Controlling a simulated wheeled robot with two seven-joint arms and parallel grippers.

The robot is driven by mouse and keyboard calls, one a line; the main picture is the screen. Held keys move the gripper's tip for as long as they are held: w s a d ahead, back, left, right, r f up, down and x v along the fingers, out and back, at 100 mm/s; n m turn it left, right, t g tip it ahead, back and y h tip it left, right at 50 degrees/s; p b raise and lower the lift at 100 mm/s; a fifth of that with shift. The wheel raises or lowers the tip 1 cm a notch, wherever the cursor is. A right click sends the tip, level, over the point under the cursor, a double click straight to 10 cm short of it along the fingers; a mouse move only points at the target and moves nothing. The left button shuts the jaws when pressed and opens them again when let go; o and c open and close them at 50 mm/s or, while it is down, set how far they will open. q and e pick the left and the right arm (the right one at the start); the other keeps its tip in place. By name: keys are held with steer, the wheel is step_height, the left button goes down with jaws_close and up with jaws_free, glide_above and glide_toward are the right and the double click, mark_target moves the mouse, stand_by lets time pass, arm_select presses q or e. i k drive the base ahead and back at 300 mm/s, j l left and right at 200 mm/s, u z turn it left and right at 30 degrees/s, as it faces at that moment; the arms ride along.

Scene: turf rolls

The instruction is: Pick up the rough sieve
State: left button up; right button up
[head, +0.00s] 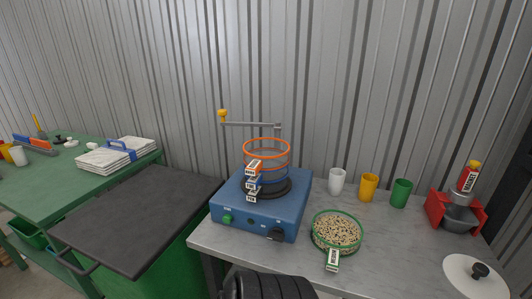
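A round green-rimmed sieve (313,231) full of pale, mixed grains lies on the grey worktop, with a white label tag at its front. A stack with orange rings (267,143) stands on the blue shaker machine (233,205), with several white labels on its left side. The label text is too small to read, so I cannot tell which of these is the rough sieve. Neither of my grippers is in view. A black ribbed part (272,287), probably of my own arm, shows at the bottom edge, in front of the shaker.
White (337,181), yellow (369,187) and green (401,192) cups stand behind the sieve. A red device (437,209) and a white lid (463,278) are at right. A clamp arm (250,124) stands above the shaker. A dark-lidded green bin (135,225) is left.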

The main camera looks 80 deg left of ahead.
mark_target(264, 154)
steer(key=u, duration=2.7)
